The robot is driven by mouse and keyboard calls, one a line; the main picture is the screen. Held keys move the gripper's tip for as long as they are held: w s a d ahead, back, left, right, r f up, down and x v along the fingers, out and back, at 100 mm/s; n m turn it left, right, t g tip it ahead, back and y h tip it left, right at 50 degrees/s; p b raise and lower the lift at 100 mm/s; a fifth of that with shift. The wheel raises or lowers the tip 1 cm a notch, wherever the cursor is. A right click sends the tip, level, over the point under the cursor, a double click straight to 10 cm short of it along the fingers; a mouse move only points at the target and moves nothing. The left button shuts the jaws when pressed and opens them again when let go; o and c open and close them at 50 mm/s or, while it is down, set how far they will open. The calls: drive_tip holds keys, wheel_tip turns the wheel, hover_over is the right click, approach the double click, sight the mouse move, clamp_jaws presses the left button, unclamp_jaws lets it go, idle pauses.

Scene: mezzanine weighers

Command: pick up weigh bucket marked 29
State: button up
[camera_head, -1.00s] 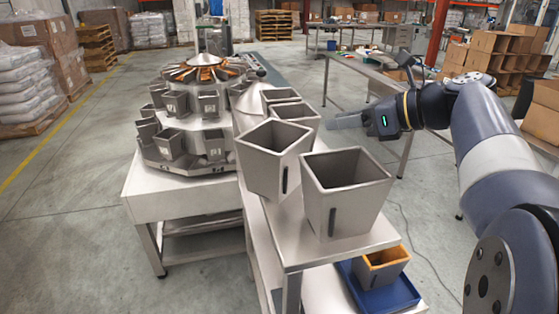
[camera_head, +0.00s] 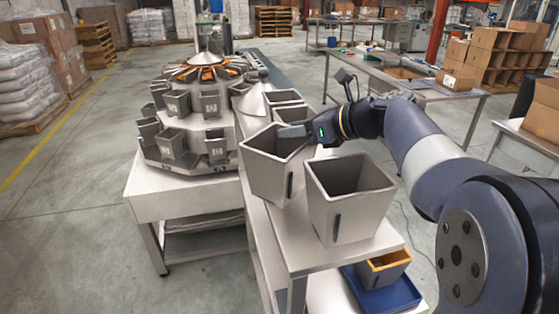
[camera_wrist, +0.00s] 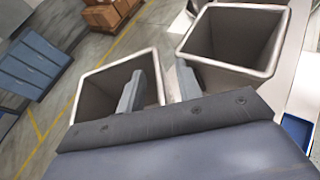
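Two large grey open-topped weigh buckets stand near the front of the steel table. The left bucket (camera_head: 266,178) and the front bucket (camera_head: 347,217) show no readable number, so I cannot tell which is marked 29. My gripper (camera_head: 290,132) is at the rim of the left bucket. In the wrist view, my gripper (camera_wrist: 160,88) is open. One finger is over the inside of the left bucket (camera_wrist: 92,92) and the other is on the outer side of its wall. The front bucket (camera_wrist: 245,72) is to the right there. I cannot tell whether the fingers touch the wall.
More buckets (camera_head: 283,97) stand behind on the same table (camera_head: 375,245). A multihead weigher (camera_head: 200,130) with small labelled buckets is at the left. Below the front edge, a blue tray (camera_head: 405,295) holds an orange-rimmed bucket (camera_head: 392,270).

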drive_tip(key=shift+c, duration=0.4)
clamp_jaws()
drive_tip(key=shift+r, duration=0.1)
idle(0.9)
